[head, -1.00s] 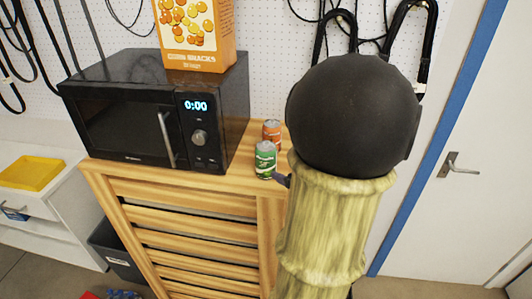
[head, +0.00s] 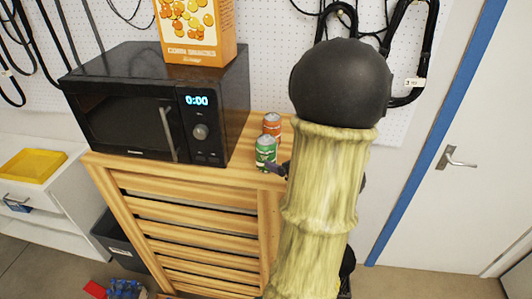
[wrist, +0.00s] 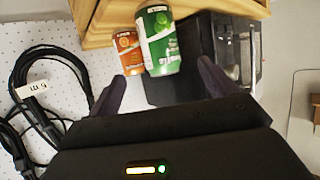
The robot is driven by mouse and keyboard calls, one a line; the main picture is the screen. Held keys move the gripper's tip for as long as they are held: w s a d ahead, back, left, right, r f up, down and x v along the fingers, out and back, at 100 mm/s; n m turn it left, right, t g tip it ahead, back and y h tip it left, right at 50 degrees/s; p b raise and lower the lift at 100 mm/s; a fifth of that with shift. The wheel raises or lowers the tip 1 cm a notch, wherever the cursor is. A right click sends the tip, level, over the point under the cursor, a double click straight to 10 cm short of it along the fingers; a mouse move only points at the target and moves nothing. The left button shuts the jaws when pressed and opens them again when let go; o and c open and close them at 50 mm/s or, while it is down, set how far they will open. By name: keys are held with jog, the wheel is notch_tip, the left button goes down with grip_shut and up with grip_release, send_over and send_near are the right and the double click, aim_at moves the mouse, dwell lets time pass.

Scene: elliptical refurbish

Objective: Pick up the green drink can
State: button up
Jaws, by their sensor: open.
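The green drink can (head: 265,152) stands upright on the wooden cabinet top (head: 222,172), just right of the microwave. An orange can (head: 272,126) stands close behind it. In the wrist view the green can (wrist: 158,42) lies ahead, between and beyond the two dark fingers of my gripper (wrist: 160,82), with the orange can (wrist: 127,52) to its left. My gripper is open and empty. In the head view a fingertip (head: 273,168) shows at the green can's lower right; the rest of the gripper is hidden behind my arm.
A black microwave (head: 130,125) fills the cabinet's left side, with a corn snacks box (head: 197,35) on top. Black cables (head: 410,60) hang on the pegboard behind. A yellow tray (head: 33,165) sits on a white drawer unit at the left. A white door (head: 460,130) is at the right.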

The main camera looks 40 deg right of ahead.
aim_at(273, 154)
jog(key=p+x, duration=0.1)
jog(key=x, duration=0.4)
jog(key=shift+w+f, duration=0.15)
jog(key=shift+w, duration=0.2)
jog(key=shift+p+x, duration=1.45)
jog(key=shift+x, duration=0.95)
jog(key=shift+w+f, duration=0.15)
jog(key=c, duration=1.3)
